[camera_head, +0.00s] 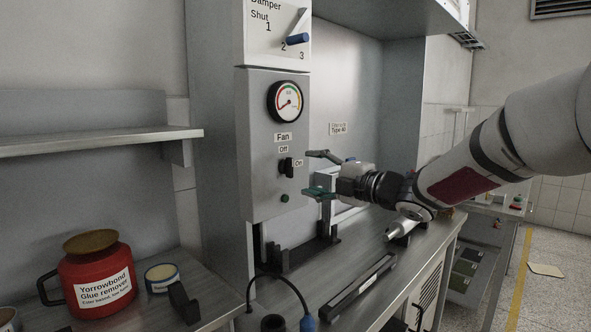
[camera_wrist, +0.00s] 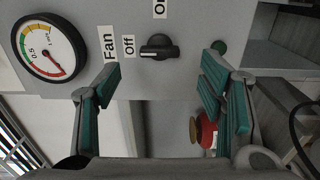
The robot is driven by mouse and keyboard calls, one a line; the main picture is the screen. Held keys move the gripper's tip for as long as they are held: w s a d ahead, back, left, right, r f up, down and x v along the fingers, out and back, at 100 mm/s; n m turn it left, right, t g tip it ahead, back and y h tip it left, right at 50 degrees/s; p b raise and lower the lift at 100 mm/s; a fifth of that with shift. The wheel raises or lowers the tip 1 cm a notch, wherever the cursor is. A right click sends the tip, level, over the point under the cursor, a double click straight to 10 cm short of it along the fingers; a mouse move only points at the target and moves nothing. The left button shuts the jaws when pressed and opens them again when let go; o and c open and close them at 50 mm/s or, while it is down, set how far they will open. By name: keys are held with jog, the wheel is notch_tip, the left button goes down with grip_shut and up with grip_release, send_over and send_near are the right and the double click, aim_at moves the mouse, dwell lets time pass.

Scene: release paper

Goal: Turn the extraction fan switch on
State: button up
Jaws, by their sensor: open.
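The fan switch (camera_head: 287,167) is a black rotary knob on the grey panel, below the "Fan" and "Off" labels, with an "On" label to its right. Its bar stands upright, in line with "Off". In the wrist view the knob (camera_wrist: 159,47) lies between the "Off" label (camera_wrist: 129,46) on its left and the "On" label (camera_wrist: 160,8) above. My gripper (camera_head: 314,174) is open and empty in front of the panel, facing the knob. In the wrist view its teal-padded fingers (camera_wrist: 162,72) are spread wide either side of the knob, apparently not touching it.
A round gauge (camera_head: 287,101) sits above the switch and a small green button (camera_head: 284,198) below it. A damper lever (camera_head: 297,40) is higher up. A red glue pot (camera_head: 96,281) and a small tin (camera_head: 162,277) stand on the bench at lower left.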

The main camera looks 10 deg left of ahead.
aim_at(292, 169)
jog(key=x, duration=0.6)
jog(key=shift+w+a, duration=0.15)
jog(key=shift+a, duration=0.2)
jog(key=c, duration=1.2)
